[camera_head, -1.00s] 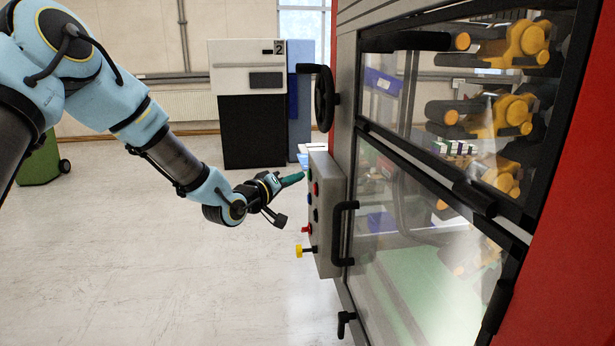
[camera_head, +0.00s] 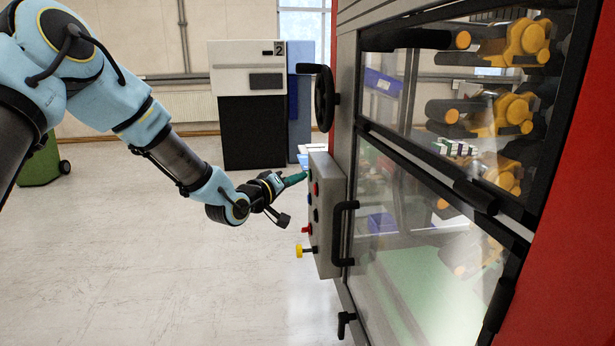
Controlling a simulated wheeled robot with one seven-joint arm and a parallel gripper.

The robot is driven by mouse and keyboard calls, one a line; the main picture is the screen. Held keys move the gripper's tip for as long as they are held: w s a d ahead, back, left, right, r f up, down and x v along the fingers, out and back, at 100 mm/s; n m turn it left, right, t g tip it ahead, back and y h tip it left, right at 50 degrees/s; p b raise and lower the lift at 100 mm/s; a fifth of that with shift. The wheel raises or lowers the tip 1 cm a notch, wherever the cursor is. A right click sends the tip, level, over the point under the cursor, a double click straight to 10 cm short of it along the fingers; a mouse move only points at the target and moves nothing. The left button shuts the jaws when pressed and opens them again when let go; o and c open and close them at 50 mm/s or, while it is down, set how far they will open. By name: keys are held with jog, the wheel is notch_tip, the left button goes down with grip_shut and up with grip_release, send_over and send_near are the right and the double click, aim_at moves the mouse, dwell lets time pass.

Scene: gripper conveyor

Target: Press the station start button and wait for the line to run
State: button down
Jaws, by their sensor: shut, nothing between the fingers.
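The grey control box (camera_head: 324,220) is mounted on the left side of the machine front. Its face carries a red button (camera_head: 316,189), dark buttons below it, a red knob (camera_head: 307,230) and a yellow knob (camera_head: 300,250). My gripper (camera_head: 303,176) is shut and empty, with its teal fingertips pointing right at the upper part of the box face. The tips are at or very near the face, just above the red button; I cannot tell whether they touch. The start button is not clearly visible and may be hidden behind the fingertips.
A black handwheel (camera_head: 324,98) sits above the box, and a black door handle (camera_head: 343,233) is close on its right. Orange and black machinery (camera_head: 510,115) shows behind the glass. A cabinet marked 2 (camera_head: 248,75) stands behind.

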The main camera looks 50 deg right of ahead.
jog(key=shift+w+a, duration=0.4)
jog(key=shift+a, duration=0.15)
jog(key=shift+w, duration=0.1)
jog(key=w+a, duration=0.1)
jog(key=a, duration=0.1)
jog(key=w+a, duration=0.2)
dwell(0.4)
dwell(0.6)
